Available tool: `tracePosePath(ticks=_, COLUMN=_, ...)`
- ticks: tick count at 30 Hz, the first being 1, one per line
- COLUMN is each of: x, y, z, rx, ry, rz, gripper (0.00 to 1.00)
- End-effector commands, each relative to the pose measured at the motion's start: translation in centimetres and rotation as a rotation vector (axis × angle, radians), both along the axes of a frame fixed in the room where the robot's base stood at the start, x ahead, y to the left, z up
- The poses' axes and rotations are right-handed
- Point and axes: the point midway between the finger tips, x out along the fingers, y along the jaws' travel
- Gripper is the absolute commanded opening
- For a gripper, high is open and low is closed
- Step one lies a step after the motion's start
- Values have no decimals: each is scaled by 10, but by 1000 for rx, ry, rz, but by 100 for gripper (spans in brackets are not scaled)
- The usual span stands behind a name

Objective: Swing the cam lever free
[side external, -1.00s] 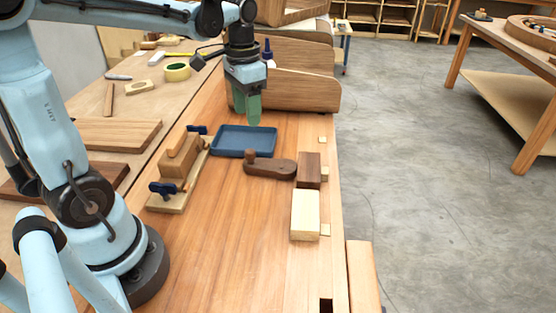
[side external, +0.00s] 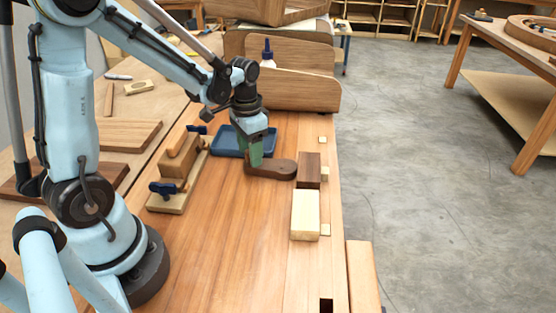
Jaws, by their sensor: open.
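The dark brown wooden cam lever (side external: 280,169) lies flat on the bench, its right end against a dark wooden block (side external: 309,169). My gripper (side external: 257,162), with green fingers, points down at the lever's left end and hides part of it. The fingers are open. Whether they touch the lever cannot be told from this side.
A blue tray (side external: 224,145) lies just behind my gripper. A clamped wooden form (side external: 178,170) with dark blue clamps stands to the left. A pale block (side external: 305,215) lies in front of the dark block. The front of the workbench (side external: 235,255) is clear.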

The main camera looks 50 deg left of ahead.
Motion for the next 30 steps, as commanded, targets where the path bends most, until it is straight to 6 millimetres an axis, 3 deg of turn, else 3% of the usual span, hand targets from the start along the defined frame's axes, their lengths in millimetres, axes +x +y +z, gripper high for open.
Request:
tracePosePath(ticks=13, x=0, y=0, z=-7, rx=0, ry=0, rz=0, gripper=52)
tracePosePath(ticks=23, x=0, y=0, z=-7, rx=0, ry=0, rz=0, gripper=1)
tracePosePath(ticks=30, x=0, y=0, z=-7, rx=0, ry=0, rz=0, gripper=0)
